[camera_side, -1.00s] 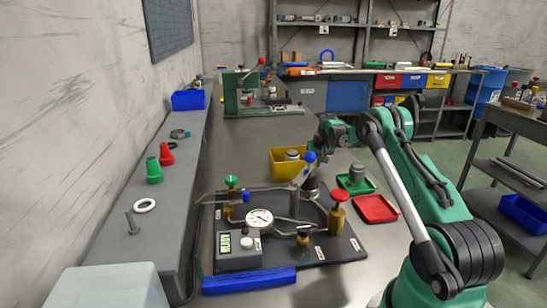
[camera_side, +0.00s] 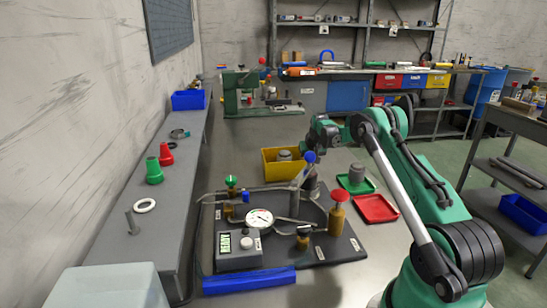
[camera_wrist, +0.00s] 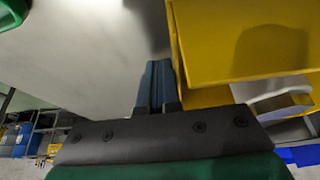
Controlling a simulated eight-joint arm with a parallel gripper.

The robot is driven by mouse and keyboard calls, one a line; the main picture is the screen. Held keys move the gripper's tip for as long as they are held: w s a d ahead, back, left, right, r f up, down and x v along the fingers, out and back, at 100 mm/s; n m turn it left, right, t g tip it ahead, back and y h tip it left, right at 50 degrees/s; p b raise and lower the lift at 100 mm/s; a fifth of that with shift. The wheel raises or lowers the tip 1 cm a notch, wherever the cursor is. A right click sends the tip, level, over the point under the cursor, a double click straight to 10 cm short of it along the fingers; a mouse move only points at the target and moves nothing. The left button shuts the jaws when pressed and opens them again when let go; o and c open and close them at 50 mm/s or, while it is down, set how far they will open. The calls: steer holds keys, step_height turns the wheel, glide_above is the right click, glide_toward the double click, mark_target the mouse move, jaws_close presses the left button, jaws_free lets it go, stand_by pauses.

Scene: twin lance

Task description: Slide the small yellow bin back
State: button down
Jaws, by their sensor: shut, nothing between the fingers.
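The small yellow bin (camera_side: 273,168) stands on the grey bench behind the black gauge board, with a grey metal part (camera_side: 285,154) inside. In the wrist view its yellow wall (camera_wrist: 207,42) fills the upper right. My gripper (camera_wrist: 160,72) is shut and empty, its fingertips beside the left side of that wall. They look very close to it or touching; I cannot tell which. In the side view my wrist is at the bin's right, and the fingertips are hard to make out.
The gauge board (camera_side: 330,248) with a blue-topped lever is in front of the bin. A green tray (camera_side: 368,186) and a red tray (camera_side: 376,208) lie to its right. Bare bench lies behind and left of it, up to the green machine (camera_side: 240,95).

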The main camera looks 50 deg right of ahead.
mark_target(284, 157)
steer(key=shift+a, duration=0.1)
steer(key=shift+w+a, duration=0.65)
steer(key=shift+w, duration=0.1)
stand_by(0.3)
steer(key=shift+w+a, duration=0.7)
steer(key=shift+w+a, duration=0.7)
steer(key=shift+w+a, duration=0.1)
steer(key=shift+w+a, duration=0.6)
stand_by(0.4)
